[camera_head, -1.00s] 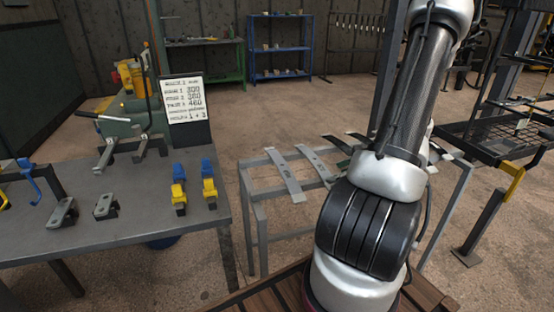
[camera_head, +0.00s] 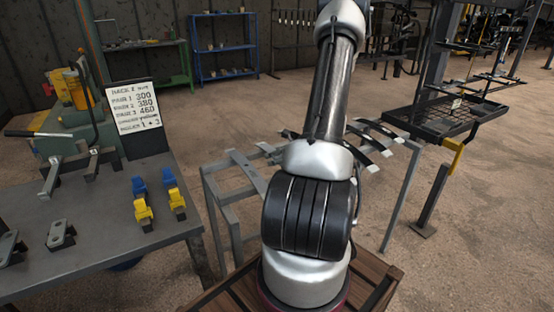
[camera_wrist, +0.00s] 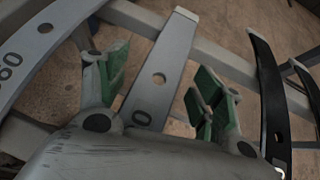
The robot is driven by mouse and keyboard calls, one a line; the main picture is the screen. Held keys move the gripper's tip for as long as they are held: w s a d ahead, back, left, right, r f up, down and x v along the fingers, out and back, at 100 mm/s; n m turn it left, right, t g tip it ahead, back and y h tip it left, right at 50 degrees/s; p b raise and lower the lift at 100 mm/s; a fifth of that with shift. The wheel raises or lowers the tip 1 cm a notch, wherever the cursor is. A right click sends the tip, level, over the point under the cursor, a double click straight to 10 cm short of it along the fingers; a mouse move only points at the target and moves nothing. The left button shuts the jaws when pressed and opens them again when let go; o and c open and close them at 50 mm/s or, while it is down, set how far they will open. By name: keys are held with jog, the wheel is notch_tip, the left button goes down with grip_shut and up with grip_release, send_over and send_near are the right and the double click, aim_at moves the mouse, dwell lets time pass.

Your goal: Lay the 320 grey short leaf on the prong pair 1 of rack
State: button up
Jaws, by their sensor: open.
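In the wrist view a straight-looking grey leaf (camera_wrist: 165,60) with a hole runs between the green-padded fingers of my gripper (camera_wrist: 160,85). The fingers are open on either side of it, apart from it as far as I can see. Only a "0" of its number shows, so I cannot confirm it is the 320 leaf. In the head view my arm hides the gripper. The rack (camera_head: 462,105) appears to be the dark frame with prongs and a mesh tray at the right; which prongs are pair 1 I cannot tell.
A curved grey leaf (camera_wrist: 45,40) marked with a partly cut number ending "60" lies left, and a black leaf (camera_wrist: 268,90) right, both close to my fingers. The leaf stand (camera_head: 210,190) is a grey frame. A bench (camera_head: 95,225) with a number board (camera_head: 135,108) stands left.

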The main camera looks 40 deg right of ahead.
jog(key=shift+w+f, duration=0.3)
jog(key=shift+w, duration=0.1)
grip_shut()
jog(key=shift+r, duration=0.1)
notch_tip(320, 180, up, 10)
jog(key=shift+f, duration=0.1)
dwell(0.5)
